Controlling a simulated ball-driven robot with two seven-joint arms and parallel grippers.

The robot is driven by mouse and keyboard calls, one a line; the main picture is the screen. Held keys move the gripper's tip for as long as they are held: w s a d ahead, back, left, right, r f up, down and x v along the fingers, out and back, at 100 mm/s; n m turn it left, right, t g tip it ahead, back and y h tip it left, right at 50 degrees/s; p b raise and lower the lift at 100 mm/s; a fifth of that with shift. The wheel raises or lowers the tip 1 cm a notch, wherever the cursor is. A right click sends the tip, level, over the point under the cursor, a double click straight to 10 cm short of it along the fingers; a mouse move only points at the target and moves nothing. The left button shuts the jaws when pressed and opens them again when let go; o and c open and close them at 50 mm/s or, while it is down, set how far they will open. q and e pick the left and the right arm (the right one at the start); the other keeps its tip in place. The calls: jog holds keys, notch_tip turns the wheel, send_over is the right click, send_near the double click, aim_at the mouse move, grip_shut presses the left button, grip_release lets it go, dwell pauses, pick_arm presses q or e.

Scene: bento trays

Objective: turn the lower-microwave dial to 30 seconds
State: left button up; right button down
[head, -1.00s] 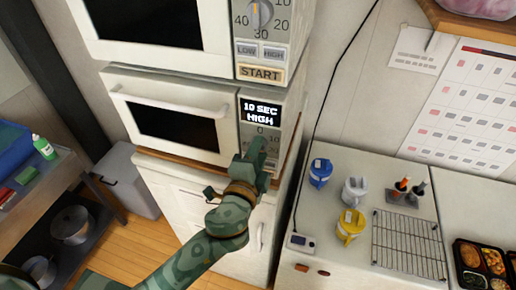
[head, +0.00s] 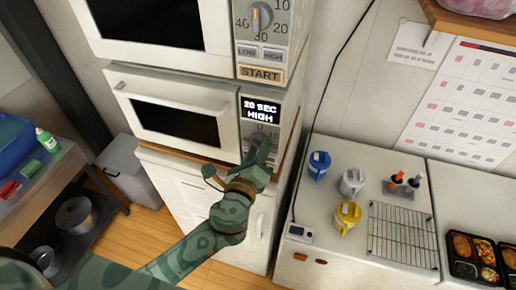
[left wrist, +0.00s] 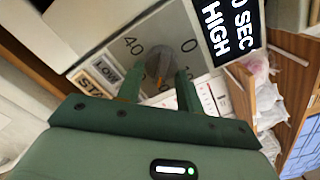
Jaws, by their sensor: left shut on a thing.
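The lower microwave (head: 228,132) stands under another microwave, its door shut. Its display (head: 260,110) reads 20 SEC HIGH; part of that text also shows in the left wrist view (left wrist: 228,28). My left gripper (head: 261,156) is at the control panel below the display and covers most of the dial in the head view. The numbers 0 and 40 show beside the dial. My right gripper is not in view.
The upper microwave (head: 219,72) has its own dial (head: 260,17) and a START button. To the right, a white counter (head: 330,250) holds several mugs, a wire rack (head: 402,236) and food trays. A black cord hangs beside the microwaves.

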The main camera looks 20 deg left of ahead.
pick_arm(q)
jog(key=m, duration=0.8)
jog(key=shift+a+m, duration=0.35)
jog(key=shift+m, duration=0.35)
jog(key=o, duration=0.7)
jog(key=shift+o, duration=1.4)
jog(key=shift+w, duration=0.1)
jog(key=shift+f, duration=0.15)
